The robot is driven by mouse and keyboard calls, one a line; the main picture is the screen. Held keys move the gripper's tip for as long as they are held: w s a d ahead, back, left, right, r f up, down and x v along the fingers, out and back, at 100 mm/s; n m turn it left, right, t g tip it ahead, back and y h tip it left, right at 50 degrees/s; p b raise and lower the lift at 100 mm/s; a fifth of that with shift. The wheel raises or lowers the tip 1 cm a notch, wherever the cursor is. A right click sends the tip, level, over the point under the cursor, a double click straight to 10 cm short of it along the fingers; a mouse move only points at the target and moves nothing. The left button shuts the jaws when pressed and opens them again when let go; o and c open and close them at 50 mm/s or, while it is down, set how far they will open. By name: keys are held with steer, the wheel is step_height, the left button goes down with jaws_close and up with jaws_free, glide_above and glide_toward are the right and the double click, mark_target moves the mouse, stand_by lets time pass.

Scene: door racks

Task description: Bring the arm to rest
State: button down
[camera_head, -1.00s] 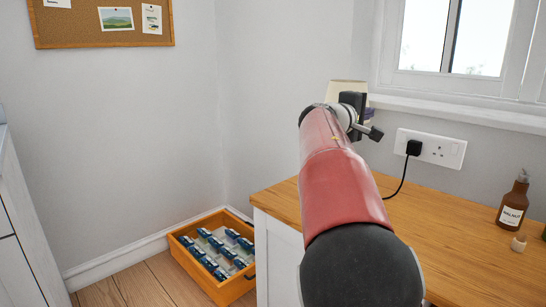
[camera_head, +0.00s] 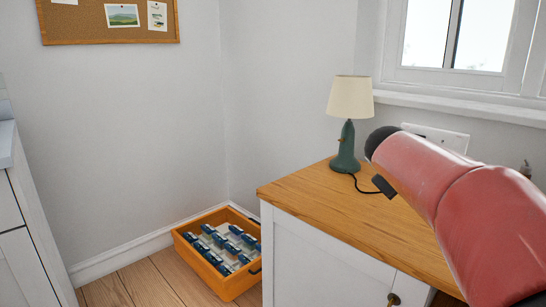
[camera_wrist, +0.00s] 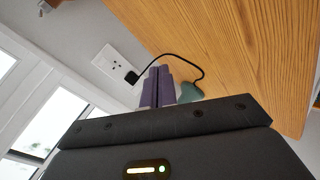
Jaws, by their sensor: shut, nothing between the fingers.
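My arm, with its red-pink links, reaches in from the lower right of the head view and crosses above the wooden desk top (camera_head: 330,205). My gripper (camera_wrist: 157,86) shows in the wrist view as two purple fingers pressed together with nothing between them. In the head view I cannot make it out clearly; the arm covers much of that area. A small black block below the arm's rounded black end may be part of my wrist, but I cannot tell.
A lamp (camera_head: 348,105) with a cream shade and green base stands at the desk's back left corner. A black cord runs from it to a plug in the wall socket (camera_wrist: 115,62). An orange crate (camera_head: 228,286) of blue-labelled items sits on the floor.

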steer(key=s+a+f+m+y, duration=0.1)
steer(key=s+a+f+y, duration=0.1)
steer(key=s+a+f, duration=0.3)
steer(key=s+a+f+m+g+y+b, duration=0.1)
steer(key=s+a+f, duration=0.3)
steer(key=s, duration=1)
steer(key=s+a+f+m+g+y+b, duration=0.1)
steer(key=s+a+f+y, duration=0.3)
steer(key=s+f, duration=0.5)
steer(key=shift+s+a+f+m, duration=0.4)
steer(key=shift+a+m, duration=0.1)
steer(key=shift+a, duration=0.3)
